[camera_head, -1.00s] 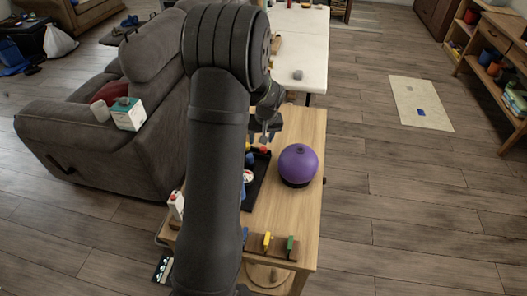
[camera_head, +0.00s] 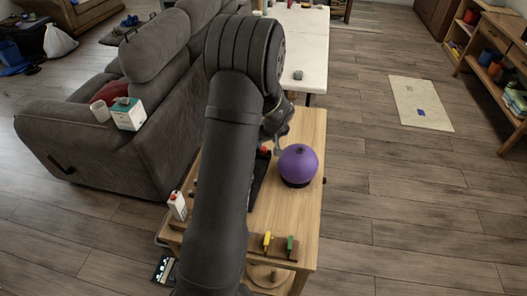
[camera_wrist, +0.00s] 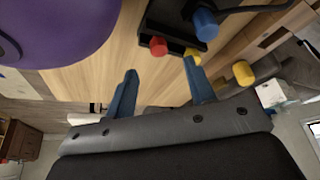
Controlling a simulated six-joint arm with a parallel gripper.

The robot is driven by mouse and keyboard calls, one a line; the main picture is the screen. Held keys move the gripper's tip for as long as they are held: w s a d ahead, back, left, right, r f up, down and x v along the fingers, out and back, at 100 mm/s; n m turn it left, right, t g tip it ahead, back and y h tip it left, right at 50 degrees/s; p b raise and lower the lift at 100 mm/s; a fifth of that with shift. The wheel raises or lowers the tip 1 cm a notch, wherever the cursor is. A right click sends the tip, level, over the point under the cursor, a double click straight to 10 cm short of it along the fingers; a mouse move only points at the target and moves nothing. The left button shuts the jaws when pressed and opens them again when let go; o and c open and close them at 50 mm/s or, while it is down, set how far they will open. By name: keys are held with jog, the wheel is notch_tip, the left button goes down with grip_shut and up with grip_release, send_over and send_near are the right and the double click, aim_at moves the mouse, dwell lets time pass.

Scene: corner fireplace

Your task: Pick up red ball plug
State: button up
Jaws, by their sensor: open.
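The red ball plug (camera_wrist: 158,46) is a small red round-ended piece at the edge of a dark board (camera_wrist: 160,13) in the wrist view. In the head view, a small red piece (camera_head: 264,150) shows beside my arm, which hides most of the board. My gripper (camera_wrist: 160,66) is open and empty, with its two blue-grey fingers apart. The red plug appears just beyond the fingertips, in the gap between them; I cannot tell the exact distance. A yellow plug (camera_wrist: 193,55) appears close to the right fingertip, and a larger blue plug (camera_wrist: 205,25) stands beyond it.
A large purple ball-shaped object (camera_head: 298,164) stands on the wooden table (camera_head: 309,215), right of my gripper. Another yellow piece (camera_wrist: 243,73) lies right of the fingers. A yellow (camera_head: 267,241) and a green piece (camera_head: 290,245) stand near the front edge. A carton (camera_head: 177,206) is at the left.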

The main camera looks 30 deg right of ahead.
jog(key=shift+w+d+x, duration=0.1)
jog(key=shift+w+x, duration=0.05)
jog(key=shift+x, duration=1.75)
jog(key=shift+w+d+x, duration=0.1)
jog(key=shift+w+x, duration=0.05)
jog(key=shift+x, duration=1.75)
jog(key=shift+r, duration=0.15)
jog(key=c, duration=1)
